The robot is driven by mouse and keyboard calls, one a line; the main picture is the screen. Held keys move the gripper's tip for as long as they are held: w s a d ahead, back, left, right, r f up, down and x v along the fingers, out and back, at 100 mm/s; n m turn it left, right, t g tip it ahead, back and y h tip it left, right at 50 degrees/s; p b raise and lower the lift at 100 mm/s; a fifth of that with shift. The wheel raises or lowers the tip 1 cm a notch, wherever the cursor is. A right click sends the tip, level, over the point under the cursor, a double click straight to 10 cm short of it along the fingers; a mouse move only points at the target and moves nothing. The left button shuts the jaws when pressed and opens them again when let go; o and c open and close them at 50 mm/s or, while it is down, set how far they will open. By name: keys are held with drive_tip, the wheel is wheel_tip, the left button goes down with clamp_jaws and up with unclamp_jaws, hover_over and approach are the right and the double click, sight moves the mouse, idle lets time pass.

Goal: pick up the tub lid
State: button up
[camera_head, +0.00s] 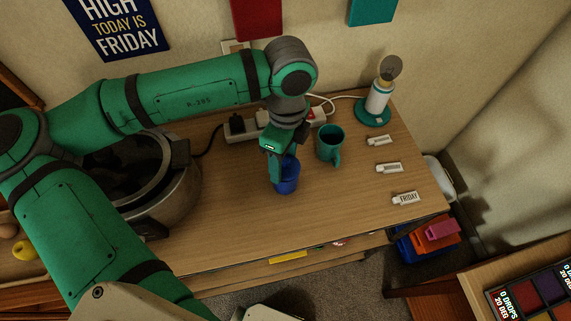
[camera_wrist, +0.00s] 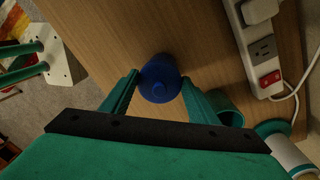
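A small blue tub (camera_head: 288,182) stands upright on the wooden table below my gripper (camera_head: 281,168). In the wrist view its round blue lid (camera_wrist: 160,86) shows from above, with a small raised spot near its middle. The two green fingers of my gripper (camera_wrist: 160,79) are spread, one on each side of the lid, with their tips close to its edges. I cannot tell whether they touch it. In the head view, my gripper hides part of the tub's top and left side.
A teal mug (camera_head: 330,144) stands close on the right of the tub. A white power strip (camera_head: 245,126) lies behind. A large metal pot (camera_head: 176,206) is at left. The table's front is clear.

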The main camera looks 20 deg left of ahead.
drive_tip(key=shift+c, duration=1.2)
drive_tip(key=shift+r, duration=0.15)
